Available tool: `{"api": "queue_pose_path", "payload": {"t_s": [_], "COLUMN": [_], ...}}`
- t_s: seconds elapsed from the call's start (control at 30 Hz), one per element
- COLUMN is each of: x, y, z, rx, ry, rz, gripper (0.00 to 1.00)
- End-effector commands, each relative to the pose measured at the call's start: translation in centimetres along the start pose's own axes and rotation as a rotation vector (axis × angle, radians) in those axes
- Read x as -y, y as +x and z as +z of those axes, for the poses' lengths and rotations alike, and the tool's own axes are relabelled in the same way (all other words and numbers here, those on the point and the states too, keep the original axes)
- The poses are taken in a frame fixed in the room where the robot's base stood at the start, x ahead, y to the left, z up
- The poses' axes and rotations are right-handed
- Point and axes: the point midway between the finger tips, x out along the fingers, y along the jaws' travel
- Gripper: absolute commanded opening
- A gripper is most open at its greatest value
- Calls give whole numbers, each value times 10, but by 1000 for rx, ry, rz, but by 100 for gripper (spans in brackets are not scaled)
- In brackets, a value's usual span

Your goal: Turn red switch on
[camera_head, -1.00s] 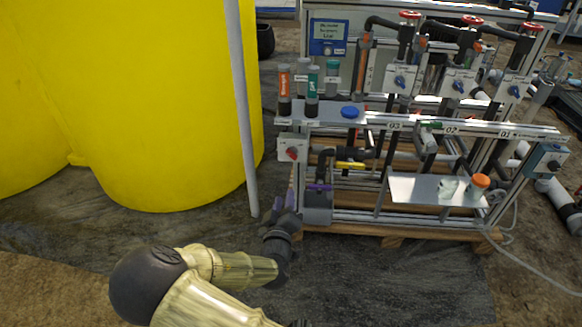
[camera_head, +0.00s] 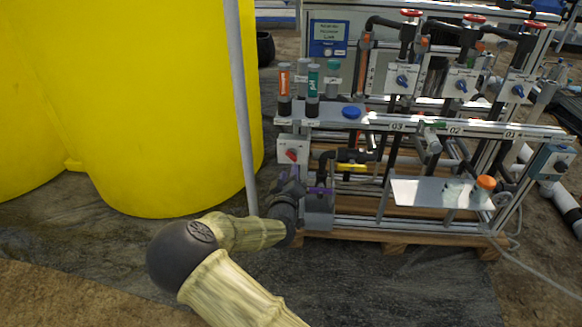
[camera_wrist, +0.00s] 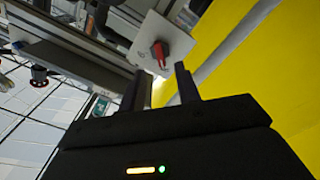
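The red switch (camera_head: 291,155) is a red rotary knob on a light grey box (camera_head: 285,144) at the left end of the skid frame. In the wrist view the red knob (camera_wrist: 159,54) is on its pale plate (camera_wrist: 170,38), just beyond the fingertips. My gripper (camera_wrist: 160,78) has its two dark fingers apart, with a gap between them and nothing held. The knob appears in line with this gap, but I cannot tell whether a finger touches it. In the head view my gripper (camera_head: 287,182) is just below the switch box, partly hidden by my wrist.
A large yellow tank (camera_head: 170,110) and a grey upright pole (camera_head: 243,110) stand close to the left of the switch. Blue knobs on boxes (camera_head: 402,80) line the back. A shelf (camera_head: 430,191) holds an orange-capped jar (camera_head: 485,187). Dark floor is open in front.

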Motion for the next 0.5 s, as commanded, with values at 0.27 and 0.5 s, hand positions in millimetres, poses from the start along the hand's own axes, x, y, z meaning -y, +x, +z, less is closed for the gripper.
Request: {"api": "queue_pose_path", "payload": {"t_s": [0.27, 0.5], "x": [2, 0], "y": [47, 63], "z": [2, 0], "rx": [-1, 1], "ry": [1, 0], "rz": [2, 0], "gripper": [33, 33]}}
